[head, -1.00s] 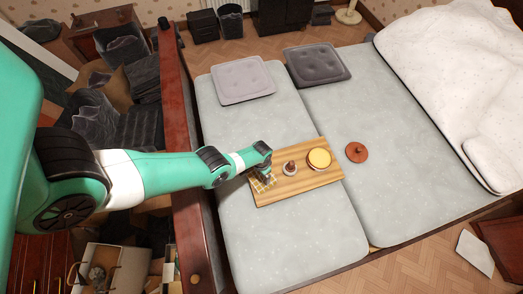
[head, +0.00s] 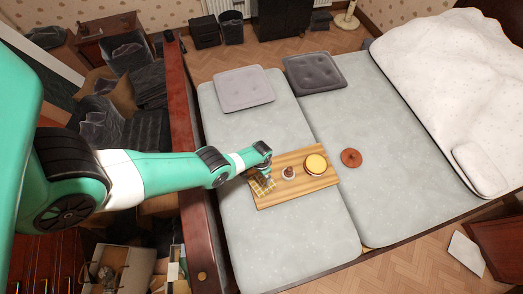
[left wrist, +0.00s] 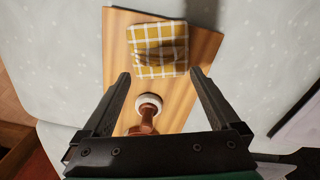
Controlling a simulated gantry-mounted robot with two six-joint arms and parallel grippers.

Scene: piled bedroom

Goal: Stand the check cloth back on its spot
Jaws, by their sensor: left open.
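The yellow-and-white check cloth (head: 261,187) is at the left end of a wooden board (head: 288,192) on the bed. In the left wrist view the cloth (left wrist: 157,42) looks folded, with a dark patch across it, and is beyond my fingertips. My left gripper (head: 267,179) is over the cloth's end of the board and partly covers the cloth in the head view. In the left wrist view my left gripper (left wrist: 160,74) is open, with nothing held between its fingers. My right gripper is in neither view.
A small brown-and-white item (head: 289,173) and a round yellow-topped item (head: 316,163) stand on the board. A round orange-brown item (head: 351,158) lies on the mattress to its right. Cushions (head: 243,89) lie farther back. The mattress in front of the board is clear.

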